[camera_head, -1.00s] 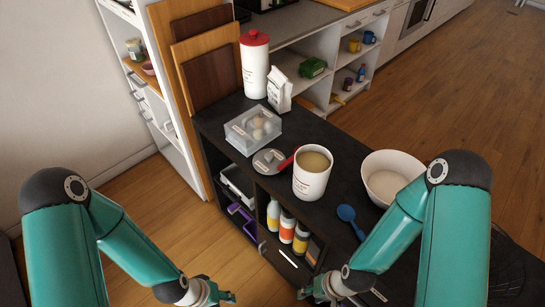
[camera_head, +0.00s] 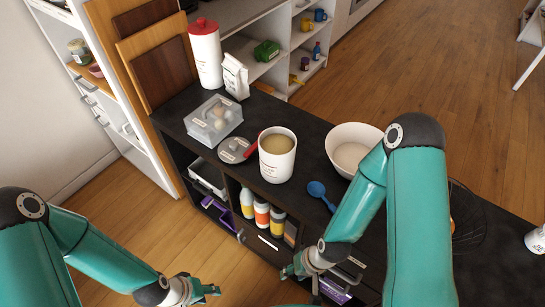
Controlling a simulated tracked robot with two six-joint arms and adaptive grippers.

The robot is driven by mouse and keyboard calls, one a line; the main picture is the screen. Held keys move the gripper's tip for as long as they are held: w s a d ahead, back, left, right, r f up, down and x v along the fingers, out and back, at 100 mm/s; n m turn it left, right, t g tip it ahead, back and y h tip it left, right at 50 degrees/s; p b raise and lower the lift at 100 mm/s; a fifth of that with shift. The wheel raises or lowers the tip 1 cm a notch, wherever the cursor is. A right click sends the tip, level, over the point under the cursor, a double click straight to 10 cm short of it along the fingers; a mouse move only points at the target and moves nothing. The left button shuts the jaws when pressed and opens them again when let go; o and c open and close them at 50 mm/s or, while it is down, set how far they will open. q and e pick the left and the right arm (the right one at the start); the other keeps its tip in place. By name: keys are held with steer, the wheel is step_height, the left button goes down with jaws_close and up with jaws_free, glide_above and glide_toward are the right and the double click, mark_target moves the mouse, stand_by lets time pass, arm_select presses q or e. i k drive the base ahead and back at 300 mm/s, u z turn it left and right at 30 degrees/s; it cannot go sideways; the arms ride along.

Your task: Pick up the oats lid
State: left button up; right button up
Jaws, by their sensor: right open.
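The oats lid (camera_head: 234,150) is a round grey lid with a knob, lying flat on the dark counter. It lies left of an open white canister (camera_head: 277,160) with beige contents. My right gripper (camera_head: 288,272) is open and empty, low in the picture near the counter's front side, well short of the lid. My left gripper (camera_head: 212,290) is at the bottom, left of the right one, over the floor and away from the lid. Its fingers are too small to tell whether they are open.
A red spatula (camera_head: 254,146) lies between lid and canister. A clear box (camera_head: 213,120) stands behind the lid. A white bowl (camera_head: 352,150) and a blue spoon (camera_head: 320,193) are to the right. Bottles (camera_head: 262,213) stand in the shelf below.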

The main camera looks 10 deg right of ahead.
mark_target(230, 151)
steer(key=z, duration=0.05)
steer(key=k, duration=0.45)
steer(key=u, duration=0.75)
steer(key=i, duration=1.05)
steer(key=z, duration=0.1)
